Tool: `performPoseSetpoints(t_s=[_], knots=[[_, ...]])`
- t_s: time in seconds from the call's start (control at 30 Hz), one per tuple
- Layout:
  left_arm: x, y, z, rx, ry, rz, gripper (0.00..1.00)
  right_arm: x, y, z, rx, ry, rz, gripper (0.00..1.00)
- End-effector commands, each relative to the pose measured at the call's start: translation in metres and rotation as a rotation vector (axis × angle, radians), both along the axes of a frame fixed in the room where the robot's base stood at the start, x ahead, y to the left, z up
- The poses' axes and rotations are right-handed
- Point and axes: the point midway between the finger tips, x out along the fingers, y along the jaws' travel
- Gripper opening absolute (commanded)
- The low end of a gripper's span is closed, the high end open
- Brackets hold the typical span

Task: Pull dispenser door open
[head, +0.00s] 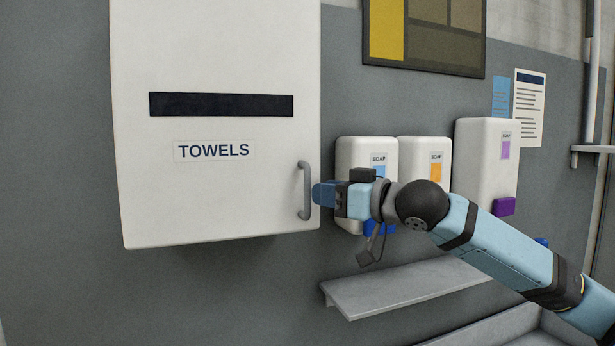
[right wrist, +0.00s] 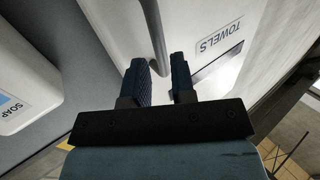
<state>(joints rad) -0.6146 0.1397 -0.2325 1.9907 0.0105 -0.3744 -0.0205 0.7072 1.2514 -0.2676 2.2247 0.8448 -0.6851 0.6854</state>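The white towel dispenser (head: 220,60) hangs on the wall in the head view, with a dark slot and a TOWELS label on its front door. The door looks shut. A grey vertical handle (head: 303,190) is at its lower right edge. My right gripper (head: 322,194) is just right of the handle, pointing at it. In the right wrist view its two blue fingers (right wrist: 160,78) are apart, with the handle (right wrist: 155,35) lined up with the gap between them. I cannot tell whether they touch it. My left gripper is not in view.
White soap dispensers (head: 485,165) hang on the wall right of the towel dispenser, close behind my right gripper. A grey shelf (head: 400,288) sits below them. A framed board (head: 425,40) and paper notices (head: 529,105) are higher up. The space in front of the door looks clear.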

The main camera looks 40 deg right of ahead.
Motion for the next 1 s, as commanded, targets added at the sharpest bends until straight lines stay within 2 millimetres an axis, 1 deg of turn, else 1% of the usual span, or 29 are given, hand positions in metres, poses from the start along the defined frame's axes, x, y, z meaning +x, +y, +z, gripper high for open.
performPoseSetpoints(t_s=[0.03, 0.1, 0.3, 0.47, 0.67, 0.7, 0.8, 1.0], knots=[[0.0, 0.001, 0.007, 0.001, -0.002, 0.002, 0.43, 0.008, 0.003, 0.004, 0.005, 0.001, 0.002, 0.24], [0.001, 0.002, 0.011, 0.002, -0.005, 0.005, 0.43, 0.017, 0.007, 0.003, 0.003, 0.001, 0.002, 0.24], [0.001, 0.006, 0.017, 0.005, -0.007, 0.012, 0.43, 0.037, 0.014, 0.001, 0.001, 0.0, 0.001, 0.24], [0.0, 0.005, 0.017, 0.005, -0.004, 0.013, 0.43, 0.043, 0.016, 0.0, 0.0, 0.001, 0.001, 0.24], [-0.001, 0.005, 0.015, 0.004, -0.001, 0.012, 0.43, 0.043, 0.016, -0.001, 0.0, 0.001, 0.0, 0.24], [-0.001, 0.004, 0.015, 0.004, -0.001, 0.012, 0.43, 0.043, 0.016, -0.001, 0.0, 0.001, 0.0, 0.21], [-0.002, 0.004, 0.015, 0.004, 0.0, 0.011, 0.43, 0.043, 0.016, -0.001, 0.0, 0.001, 0.0, 0.0], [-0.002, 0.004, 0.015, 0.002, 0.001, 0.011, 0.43, 0.043, 0.016, -0.001, -0.001, 0.002, 0.0, 0.0]])
